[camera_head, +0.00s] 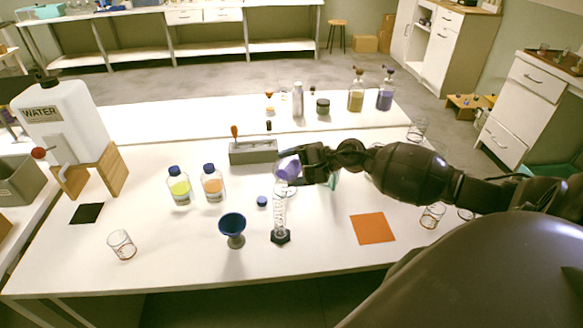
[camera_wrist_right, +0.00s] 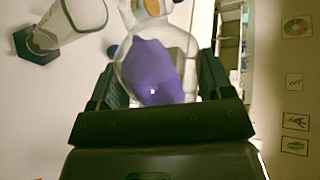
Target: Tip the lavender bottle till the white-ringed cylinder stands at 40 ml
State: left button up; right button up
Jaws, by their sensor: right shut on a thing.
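My right gripper (camera_head: 308,166) is shut on the lavender bottle (camera_head: 288,169), a clear bottle with purple liquid. The cylinder (camera_wrist_right: 78,18) shows at upper left there, upright on a dark blue hexagonal foot (camera_wrist_right: 35,46). I cannot read its liquid level or see a stream. My left gripper is out of view.
A blue funnel-shaped cup (camera_head: 232,227) stands left of the cylinder, and a blue cap (camera_head: 262,201) lies behind it. Yellow (camera_head: 179,189) and orange (camera_head: 212,186) bottles stand farther left. An orange mat (camera_head: 372,228) lies clear at right.

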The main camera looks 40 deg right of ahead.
jog(key=shift+a+r+n+h+p, duration=0.1)
jog(key=shift+r+n+h+p, duration=0.2)
jog(key=shift+r+n, duration=0.15)
jog(key=shift+f, duration=0.1)
dwell(0.4)
jog(key=shift+f+b, duration=0.1)
jog(key=shift+b, duration=0.4)
dwell(0.5)
dwell(0.8)
dwell(0.8)
jog(key=shift+n+t+b, duration=0.25)
jog(key=shift+t+b, duration=0.05)
dwell(0.8)
